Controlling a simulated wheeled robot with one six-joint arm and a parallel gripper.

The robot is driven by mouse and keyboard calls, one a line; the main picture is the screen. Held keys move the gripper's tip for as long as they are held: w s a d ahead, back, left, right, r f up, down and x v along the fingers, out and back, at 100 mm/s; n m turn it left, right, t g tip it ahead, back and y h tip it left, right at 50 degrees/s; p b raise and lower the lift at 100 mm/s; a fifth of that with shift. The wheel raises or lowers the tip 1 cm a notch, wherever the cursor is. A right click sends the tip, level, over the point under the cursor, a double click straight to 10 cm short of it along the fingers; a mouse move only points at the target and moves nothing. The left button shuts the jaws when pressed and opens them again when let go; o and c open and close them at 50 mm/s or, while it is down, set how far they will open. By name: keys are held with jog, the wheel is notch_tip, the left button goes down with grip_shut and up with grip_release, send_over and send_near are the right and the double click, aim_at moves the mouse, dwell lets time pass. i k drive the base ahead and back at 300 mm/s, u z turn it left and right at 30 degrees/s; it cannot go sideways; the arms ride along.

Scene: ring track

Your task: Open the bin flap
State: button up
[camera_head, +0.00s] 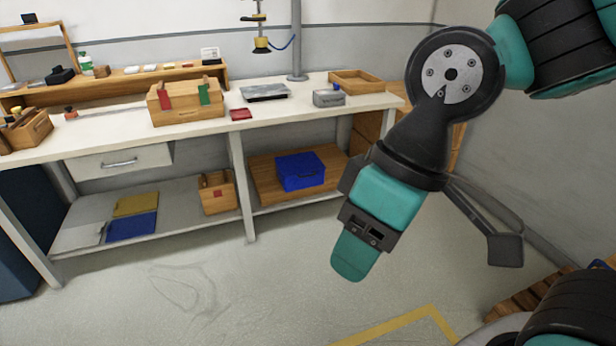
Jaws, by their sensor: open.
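I cannot make out a bin with a flap in this view. My gripper (354,254) hangs at the right of centre, pointing down and slightly left, in front of the workbench. It is open, with nothing visible in it. It is seen from the side, so the gap between its fingers is hard to see. Part of the workbench's right end is hidden behind my arm.
The white workbench (190,138) carries a wooden box (186,117) and a wooden tray (357,88). Its lower shelf holds a blue box (300,178) and a small wooden box (217,208). A dark blue cabinet (14,262) stands left. The floor in front is clear.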

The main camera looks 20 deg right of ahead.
aim_at(296, 164)
jog(key=z, duration=0.15)
jog(key=i, duration=2.2)
jog(key=z, duration=0.1)
